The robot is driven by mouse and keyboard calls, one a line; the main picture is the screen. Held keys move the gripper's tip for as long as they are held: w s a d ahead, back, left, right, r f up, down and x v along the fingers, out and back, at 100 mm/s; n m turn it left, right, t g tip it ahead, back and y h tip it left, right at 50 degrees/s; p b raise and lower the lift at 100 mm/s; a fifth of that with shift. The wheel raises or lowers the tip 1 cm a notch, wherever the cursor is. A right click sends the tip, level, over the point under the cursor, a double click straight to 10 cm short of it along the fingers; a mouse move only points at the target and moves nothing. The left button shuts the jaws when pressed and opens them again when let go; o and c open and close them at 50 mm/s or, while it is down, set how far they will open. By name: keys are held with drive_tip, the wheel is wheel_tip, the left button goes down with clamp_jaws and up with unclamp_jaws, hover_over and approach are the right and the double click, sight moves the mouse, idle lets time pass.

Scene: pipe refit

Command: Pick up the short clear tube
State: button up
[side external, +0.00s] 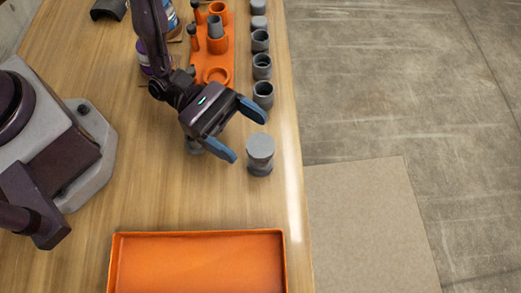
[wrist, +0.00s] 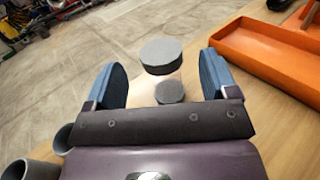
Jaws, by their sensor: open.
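I cannot make out a clear tube wall for certain in either view. In the side view a grey round cap (side external: 260,147) sits above a grey round base (side external: 260,169) on the table, right of my gripper (side external: 247,138). My gripper is open and empty, its two blue fingers spread apart and pointing towards the cap. In the wrist view a grey disc (wrist: 161,55) shows between the fingers of my gripper (wrist: 162,66). A smaller grey disc (wrist: 169,92) shows just below it, closer to the palm. Neither finger visibly touches them.
An orange tray (side external: 200,234) lies at the near end of the table. An orange rack (side external: 212,60) with grey and orange parts stands at the far end. Several grey pipe fittings (side external: 262,67) line the table's right edge. Bare wood lies between cap and tray.

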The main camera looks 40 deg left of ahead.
sight(261, 145)
drive_tip(key=d, duration=0.4)
drive_tip(key=shift+w, duration=0.25)
drive_tip(key=c, duration=1)
drive_tip(key=shift+r, duration=0.1)
wheel_tip(261, 145, up, 10)
drive_tip(key=shift+f, duration=0.1)
